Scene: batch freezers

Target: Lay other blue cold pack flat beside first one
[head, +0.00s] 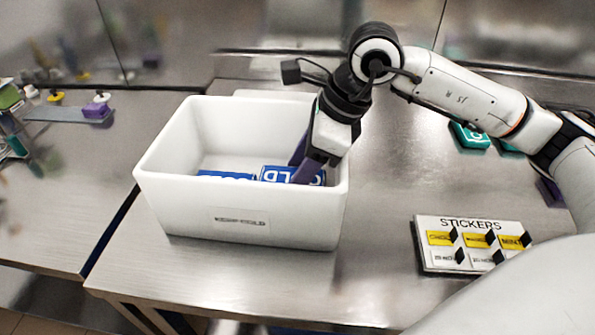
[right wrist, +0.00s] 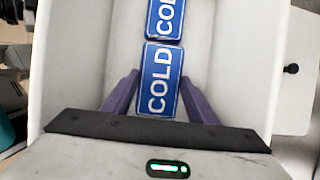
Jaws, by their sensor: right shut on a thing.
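The white bin (head: 250,215) stands on the steel table and holds two blue packs marked COLD. One blue cold pack (head: 225,175) lies low toward the left, partly hidden by the front wall. The other blue cold pack (head: 276,173) is beside it on the right, between the purple fingers of my right gripper (head: 301,163). In the right wrist view, my right gripper (right wrist: 159,78) is shut on the near pack (right wrist: 160,85). The far pack (right wrist: 165,18) lies end to end with it, very close. The held pack looks about flat; whether it touches the floor is hidden. My left gripper is out of view.
A sticker holder (head: 475,222) with yellow and white labels stands on the table to the right. Teal packs (head: 470,136) lie farther back. A small shelf (head: 70,114) with a purple item is at the left. The table between bin and sticker holder is clear.

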